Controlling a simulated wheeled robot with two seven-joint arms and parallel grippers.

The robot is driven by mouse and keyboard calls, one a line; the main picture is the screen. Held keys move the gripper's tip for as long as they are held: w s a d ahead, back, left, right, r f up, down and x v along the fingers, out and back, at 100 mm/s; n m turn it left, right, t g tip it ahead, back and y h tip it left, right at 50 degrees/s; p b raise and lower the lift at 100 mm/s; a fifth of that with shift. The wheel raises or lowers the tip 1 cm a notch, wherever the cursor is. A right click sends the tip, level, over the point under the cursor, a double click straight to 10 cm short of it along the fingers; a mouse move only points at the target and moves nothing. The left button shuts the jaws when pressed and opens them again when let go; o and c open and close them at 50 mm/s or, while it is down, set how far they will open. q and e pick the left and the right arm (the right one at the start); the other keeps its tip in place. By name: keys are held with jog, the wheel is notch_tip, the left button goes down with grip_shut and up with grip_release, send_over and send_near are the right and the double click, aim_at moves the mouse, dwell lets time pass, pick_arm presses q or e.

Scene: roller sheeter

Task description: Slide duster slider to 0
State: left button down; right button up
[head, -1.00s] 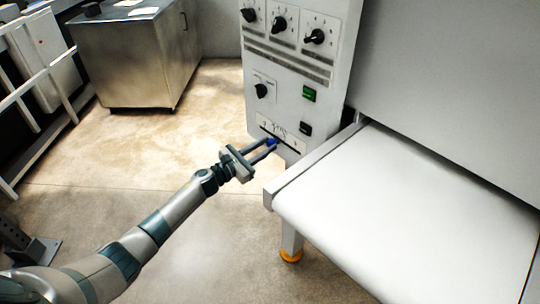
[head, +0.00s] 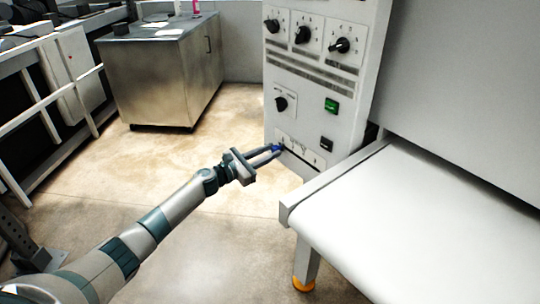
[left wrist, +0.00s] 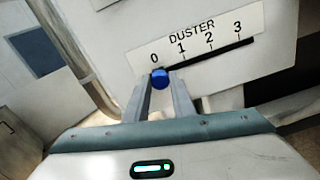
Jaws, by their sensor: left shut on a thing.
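The duster slider is a blue round knob (left wrist: 160,79) on a dark slot under a white label reading DUSTER (left wrist: 195,45) with marks 0 to 3. In the left wrist view the knob sits at the left end of the slot, just below the 0. My left gripper (left wrist: 163,88) is shut on the knob, with one finger on each side. In the head view my left gripper (head: 275,155) reaches the lower part of the control panel (head: 300,125), and the knob shows small and blue between its fingertips. My right gripper is not in view.
The panel carries several black rotary knobs, a green button (head: 331,105) and a black button (head: 326,143). A white conveyor table (head: 420,220) stands to the right of the arm. A steel cabinet (head: 160,80) and a white railing stand at the left; floor between is clear.

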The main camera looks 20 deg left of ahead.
pick_arm(q)
jog(key=c, duration=1.5)
grip_release()
jog(key=shift+w+a, duration=0.15)
jog(key=shift+a, duration=0.15)
jog(key=shift+s+a, duration=0.15)
jog(key=shift+s, duration=0.3)
jog(key=shift+b+v, duration=1.9)
jog(key=shift+v, duration=6.35)
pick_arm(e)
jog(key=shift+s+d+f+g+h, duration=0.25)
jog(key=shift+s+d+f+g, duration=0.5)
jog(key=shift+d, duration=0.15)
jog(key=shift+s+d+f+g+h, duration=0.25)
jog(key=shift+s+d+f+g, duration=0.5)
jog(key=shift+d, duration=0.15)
